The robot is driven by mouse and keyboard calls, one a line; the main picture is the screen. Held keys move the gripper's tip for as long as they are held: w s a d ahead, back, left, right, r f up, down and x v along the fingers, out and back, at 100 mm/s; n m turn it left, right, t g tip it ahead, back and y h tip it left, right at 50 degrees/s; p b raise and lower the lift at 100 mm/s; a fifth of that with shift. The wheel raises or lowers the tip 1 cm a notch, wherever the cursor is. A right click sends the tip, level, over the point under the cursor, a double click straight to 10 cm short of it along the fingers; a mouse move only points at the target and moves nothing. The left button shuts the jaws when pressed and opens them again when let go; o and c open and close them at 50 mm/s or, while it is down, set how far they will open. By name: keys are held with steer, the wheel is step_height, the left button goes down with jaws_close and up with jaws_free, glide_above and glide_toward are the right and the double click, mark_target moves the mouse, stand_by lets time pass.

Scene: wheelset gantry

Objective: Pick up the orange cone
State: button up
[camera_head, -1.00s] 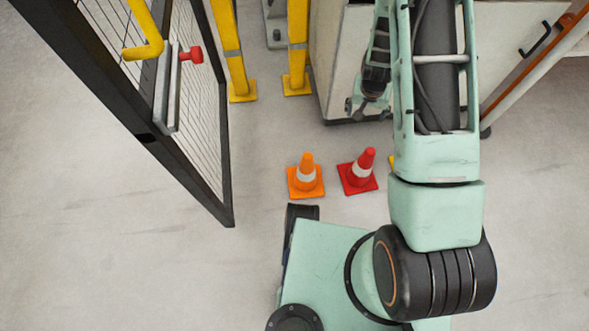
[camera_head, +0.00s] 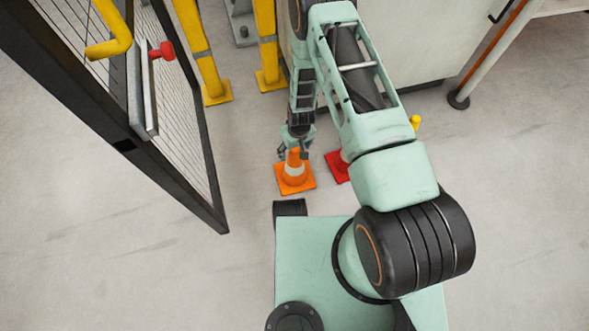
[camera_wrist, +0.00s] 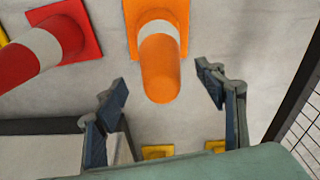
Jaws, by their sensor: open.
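The orange cone (camera_head: 294,178) with a white band stands upright on the floor in the head view. In the wrist view the orange cone (camera_wrist: 160,65) shows at the top centre, its tip pointing down the picture between the fingers. My gripper (camera_head: 294,150) is at the cone's top in the head view. In the wrist view my gripper (camera_wrist: 165,93) is open, with one finger on each side of the cone's tip and gaps on both sides. It holds nothing. Whether the tip is at fingertip depth I cannot tell.
A red cone (camera_head: 338,166) stands close to the right, partly hidden by my arm; it also shows in the wrist view (camera_wrist: 35,53). A yellow cone tip (camera_head: 415,121) shows farther right. A mesh gate (camera_head: 180,110) stands left, yellow posts (camera_head: 266,40) behind. Floor at left is clear.

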mark_target(295, 164)
steer(key=f+b, duration=0.1)
steer(key=f, duration=0.1)
steer(key=f+b, duration=0.1)
steer(key=f, duration=0.2)
steer(key=shift+w+a, duration=0.1)
steer(key=shift+a, duration=0.1)
steer(key=shift+r, duration=0.15)
steer(key=shift+c, duration=0.2)
jaws_close()
